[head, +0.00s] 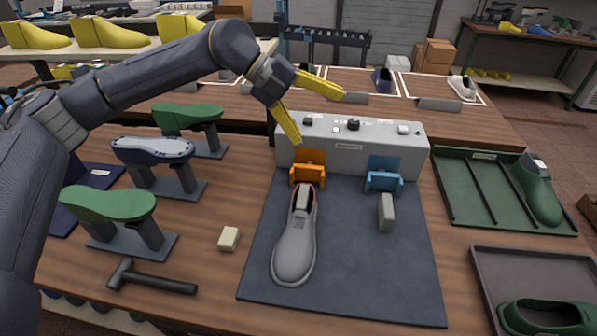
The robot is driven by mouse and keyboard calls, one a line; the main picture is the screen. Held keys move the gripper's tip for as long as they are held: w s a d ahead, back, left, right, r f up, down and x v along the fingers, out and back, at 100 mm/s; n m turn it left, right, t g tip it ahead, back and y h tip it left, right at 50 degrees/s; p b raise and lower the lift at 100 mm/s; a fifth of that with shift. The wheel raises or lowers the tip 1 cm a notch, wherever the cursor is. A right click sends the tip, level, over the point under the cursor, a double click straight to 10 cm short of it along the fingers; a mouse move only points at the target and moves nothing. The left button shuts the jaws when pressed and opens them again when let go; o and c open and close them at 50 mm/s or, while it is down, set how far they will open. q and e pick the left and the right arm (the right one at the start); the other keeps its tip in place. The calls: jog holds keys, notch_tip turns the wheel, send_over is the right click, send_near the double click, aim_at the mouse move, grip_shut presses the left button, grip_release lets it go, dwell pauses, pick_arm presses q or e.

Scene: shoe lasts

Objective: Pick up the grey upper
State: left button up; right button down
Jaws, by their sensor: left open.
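The grey upper (294,252) lies on the dark mat (350,270), toe toward the front of the table. Its heel end is at the orange clamp (308,168). Its opening has a reddish edge, and a light grey block shows in it. My left gripper (320,119) has two yellow fingers spread wide apart. It is open and empty, above and behind the upper, over the grey control box (395,150), and apart from the upper. My right gripper is not in view.
A blue clamp (383,178) and a small grey block (386,212) are to the right of the upper. A beige block (228,239), a hammer (150,281) and stands with green (108,203) and blue-white (152,150) forms are left. A green tray (480,215) and grey tray (510,262) hold green shoes.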

pick_arm(q)
notch_tip(320, 180, down, 8)
jog(key=s+m+y, duration=0.2)
jog(key=s+y, duration=0.1)
jog(key=y, duration=0.6)
send_near(301, 218)
jog(key=shift+m, duration=0.4)
notch_tip(301, 218, down, 5)
jog(key=shift+d+f, duration=0.1)
jog(key=shift+d, duration=0.1)
jog(key=shift+d+f, duration=0.15)
jog(key=shift+f, duration=1.1)
jog(key=shift+d+f, duration=0.15)
jog(key=shift+f, duration=1.15)
jog(key=shift+c, duration=0.3)
jog(key=c, duration=1.3)
jog(key=shift+r, duration=0.1)
